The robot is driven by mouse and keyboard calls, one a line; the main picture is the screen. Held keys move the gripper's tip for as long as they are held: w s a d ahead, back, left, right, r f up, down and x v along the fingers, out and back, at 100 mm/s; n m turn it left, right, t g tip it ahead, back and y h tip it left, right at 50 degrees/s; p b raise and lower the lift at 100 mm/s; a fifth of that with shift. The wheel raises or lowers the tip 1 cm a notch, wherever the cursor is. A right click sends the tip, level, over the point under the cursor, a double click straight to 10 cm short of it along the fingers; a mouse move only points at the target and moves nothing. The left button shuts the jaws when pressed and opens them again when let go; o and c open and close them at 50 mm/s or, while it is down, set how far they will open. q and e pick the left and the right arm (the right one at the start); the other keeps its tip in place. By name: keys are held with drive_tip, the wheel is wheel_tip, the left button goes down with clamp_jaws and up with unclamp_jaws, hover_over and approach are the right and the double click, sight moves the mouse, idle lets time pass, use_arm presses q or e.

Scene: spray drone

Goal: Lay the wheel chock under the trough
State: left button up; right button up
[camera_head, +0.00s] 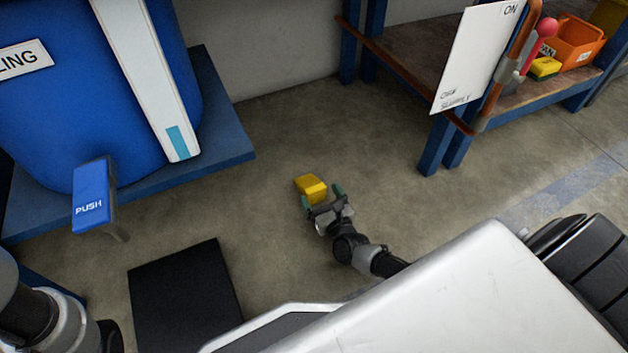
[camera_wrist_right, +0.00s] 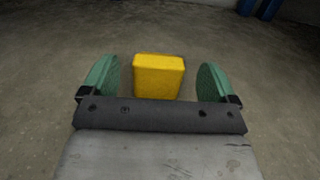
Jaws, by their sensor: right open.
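The yellow wheel chock (camera_head: 310,187) is a small block at the middle of the head view, low over or on the concrete floor. My right gripper (camera_head: 322,195) is open with its green finger pads on either side of the chock's near end. In the right wrist view the chock (camera_wrist_right: 158,77) sits between the pads, with a gap on both sides. A brown-topped structure on blue legs (camera_head: 415,60) stands at upper right; I cannot tell whether it is the trough. My left gripper is not in view.
A blue tank (camera_head: 60,110) stands on a blue platform (camera_head: 225,135) at left, with a blue PUSH lever (camera_head: 92,195). A black mat (camera_head: 185,300) lies on the floor. A white sign (camera_head: 475,55) and orange bin (camera_head: 572,42) are at upper right. Floor between is clear.

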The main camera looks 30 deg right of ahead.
drive_tip(key=s+p, duration=0.1)
drive_tip(key=s, duration=0.2)
drive_tip(key=s+p, duration=0.1)
drive_tip(key=s, duration=0.2)
drive_tip(key=shift+a+r, duration=0.1)
drive_tip(key=shift+a, duration=0.1)
drive_tip(key=shift+s, duration=0.35)
